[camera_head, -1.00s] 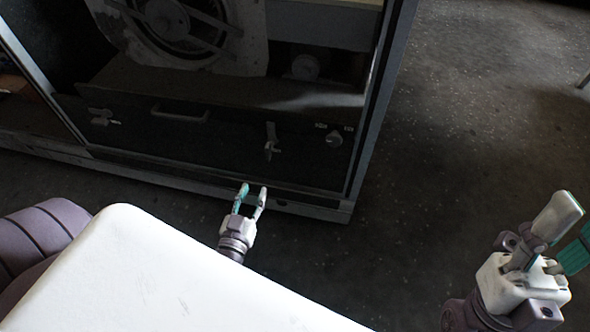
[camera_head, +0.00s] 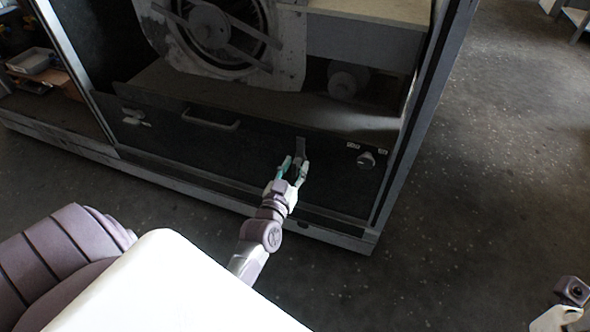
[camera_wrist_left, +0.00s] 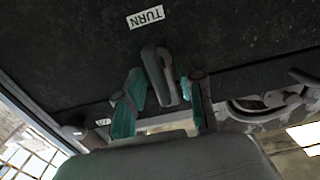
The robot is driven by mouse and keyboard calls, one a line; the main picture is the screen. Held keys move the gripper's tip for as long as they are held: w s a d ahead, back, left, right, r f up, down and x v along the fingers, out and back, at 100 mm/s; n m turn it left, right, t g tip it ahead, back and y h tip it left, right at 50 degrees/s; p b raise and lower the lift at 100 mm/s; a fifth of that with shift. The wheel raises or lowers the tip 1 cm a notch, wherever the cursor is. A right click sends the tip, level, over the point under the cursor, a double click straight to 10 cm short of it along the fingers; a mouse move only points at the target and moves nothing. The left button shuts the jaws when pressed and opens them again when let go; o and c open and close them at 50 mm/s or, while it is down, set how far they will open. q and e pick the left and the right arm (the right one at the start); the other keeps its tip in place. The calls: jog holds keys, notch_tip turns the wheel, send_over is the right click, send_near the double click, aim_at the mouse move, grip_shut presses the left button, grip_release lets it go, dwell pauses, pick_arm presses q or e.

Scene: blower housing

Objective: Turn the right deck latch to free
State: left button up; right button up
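The right deck latch (camera_head: 301,146) is a dark grey lever on the dark front panel under the blower deck, partly hidden by my left gripper in the head view. My left gripper (camera_head: 294,164) is open at the latch. In the left wrist view, the latch handle (camera_wrist_left: 159,75) shows between the green fingers of the left gripper (camera_wrist_left: 164,98), with a visible gap on each side.
A second latch (camera_head: 134,118) is at the panel's left, with a bar handle (camera_head: 211,122) between. A round knob (camera_head: 366,160) sits right of the right latch. The cabinet frame post (camera_head: 425,115) stands at the right. Open floor (camera_head: 500,170) lies beyond it.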

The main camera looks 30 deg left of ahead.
pick_arm(q)
jog(key=shift+w, duration=0.15)
grip_shut()
dwell(0.4)
